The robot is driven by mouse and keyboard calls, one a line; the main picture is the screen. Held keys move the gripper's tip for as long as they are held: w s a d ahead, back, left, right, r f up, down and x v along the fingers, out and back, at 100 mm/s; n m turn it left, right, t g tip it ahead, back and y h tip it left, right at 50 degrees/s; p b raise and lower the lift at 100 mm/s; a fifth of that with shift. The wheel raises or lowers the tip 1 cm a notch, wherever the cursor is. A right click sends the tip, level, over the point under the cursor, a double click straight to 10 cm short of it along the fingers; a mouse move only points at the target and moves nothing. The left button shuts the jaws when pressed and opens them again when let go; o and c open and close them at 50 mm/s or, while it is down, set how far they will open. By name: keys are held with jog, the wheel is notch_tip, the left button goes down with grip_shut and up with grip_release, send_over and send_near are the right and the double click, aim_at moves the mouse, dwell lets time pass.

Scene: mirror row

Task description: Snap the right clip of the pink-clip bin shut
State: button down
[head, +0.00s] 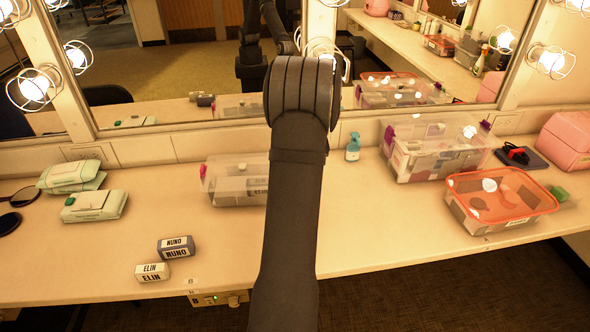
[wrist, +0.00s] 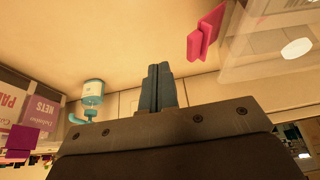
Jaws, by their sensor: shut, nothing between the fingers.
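The pink-clip bin (head: 236,184) is a clear lidded box on the counter, left of my arm; the arm hides its right end. Its left pink clip (head: 203,171) shows. In the wrist view, part of the clear bin (wrist: 265,48) is at the upper right. Its right pink clip (wrist: 205,33) sticks out at a slant from that end. My gripper (wrist: 160,68) is shut and empty, with its fingertips just beside the clip and a visible gap between them in the picture. The head view hides my gripper behind my arm.
A teal spray bottle (head: 353,147) stands right of my arm and shows in the wrist view (wrist: 93,92). A larger clear bin with purple clips (head: 435,148) and an orange-lidded box (head: 500,200) are farther right. Wipe packs (head: 92,206) and two name blocks (head: 175,248) lie left.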

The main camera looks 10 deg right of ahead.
jog(key=shift+f, duration=0.15)
jog(key=shift+f, duration=1.55)
jog(key=shift+w+a+r, duration=0.1)
jog(key=shift+a+r, duration=0.25)
jog(key=shift+a, duration=1.05)
jog(key=shift+w+a+r, duration=0.1)
jog(key=shift+a+r, duration=0.3)
jog(key=shift+a, duration=1.05)
jog(key=shift+w+a+r, duration=0.1)
jog(key=shift+a+r, duration=0.25)
jog(key=shift+a, duration=1.05)
jog(key=shift+r, duration=0.1)
jog(key=shift+d+r, duration=0.15)
jog(key=shift+r, duration=0.8)
jog(key=shift+d+r, duration=0.2)
jog(key=shift+r, duration=0.75)
jog(key=shift+d+r, duration=0.15)
jog(key=shift+r, duration=0.8)
jog(key=shift+a+f, duration=0.15)
jog(key=shift+f, duration=0.85)
jog(key=shift+a+f, duration=0.2)
jog(key=shift+f, duration=0.8)
jog(key=shift+a+f, duration=0.15)
jog(key=shift+f, duration=0.85)
